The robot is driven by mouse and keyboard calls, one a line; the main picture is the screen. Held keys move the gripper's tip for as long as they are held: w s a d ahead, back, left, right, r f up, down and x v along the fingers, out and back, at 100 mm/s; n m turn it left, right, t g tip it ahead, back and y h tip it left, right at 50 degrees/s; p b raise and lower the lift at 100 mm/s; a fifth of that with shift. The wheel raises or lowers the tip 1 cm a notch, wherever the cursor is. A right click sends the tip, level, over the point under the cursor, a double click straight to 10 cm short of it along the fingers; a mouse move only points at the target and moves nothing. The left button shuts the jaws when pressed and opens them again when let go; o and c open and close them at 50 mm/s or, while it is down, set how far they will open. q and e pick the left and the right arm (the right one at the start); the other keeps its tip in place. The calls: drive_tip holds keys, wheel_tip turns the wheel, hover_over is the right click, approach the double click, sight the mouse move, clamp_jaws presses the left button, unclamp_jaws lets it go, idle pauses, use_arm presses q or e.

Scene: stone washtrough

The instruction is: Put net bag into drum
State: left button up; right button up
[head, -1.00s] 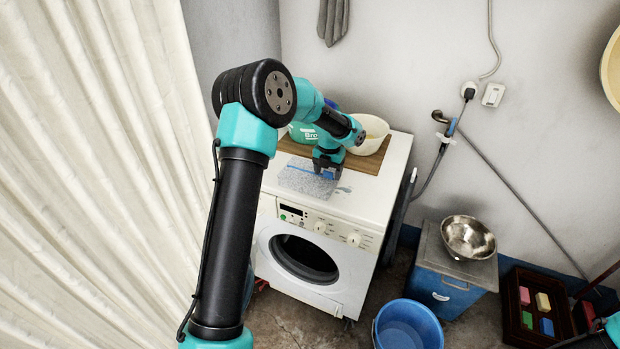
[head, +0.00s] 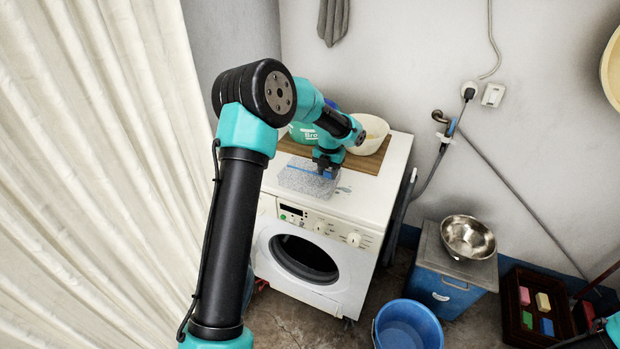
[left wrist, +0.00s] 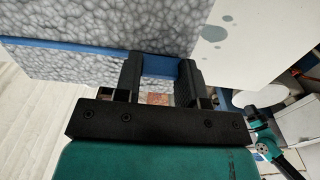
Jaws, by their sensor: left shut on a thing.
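The net bag (head: 303,182) is grey and mottled with a blue strip, at the top of the white washing machine (head: 352,205) near its front edge. My left gripper (head: 326,170) is shut on it at the blue strip. In the left wrist view the bag (left wrist: 60,68) spreads left of the fingers (left wrist: 160,80), with the blue strip between them. Whether the bag touches the machine top is hard to tell. The drum (head: 303,258) shows as a dark round opening in the machine's front, below the bag. My right gripper is out of view; only part of that arm shows at the right edge.
A wooden board (head: 366,163) with a pale bowl (head: 372,140) and a green container (head: 302,133) lies behind the gripper. A blue bucket (head: 408,325) stands on the floor right of the machine. A blue cabinet (head: 445,294) holds a metal bowl (head: 468,237). A curtain (head: 90,180) fills the left.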

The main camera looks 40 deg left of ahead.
use_arm(q)
clamp_jaws()
drive_tip(key=shift+r, duration=0.1)
drive_tip(key=shift+s+r, duration=0.1)
drive_tip(key=shift+r, duration=1.65)
drive_tip(key=s+d+r, duration=0.1)
drive_tip(key=s+d, duration=0.7)
drive_tip(key=s, duration=0.5)
drive_tip(key=shift+s+d+r, duration=0.15)
drive_tip(key=shift+s+d, duration=0.05)
drive_tip(key=shift+s, duration=0.05)
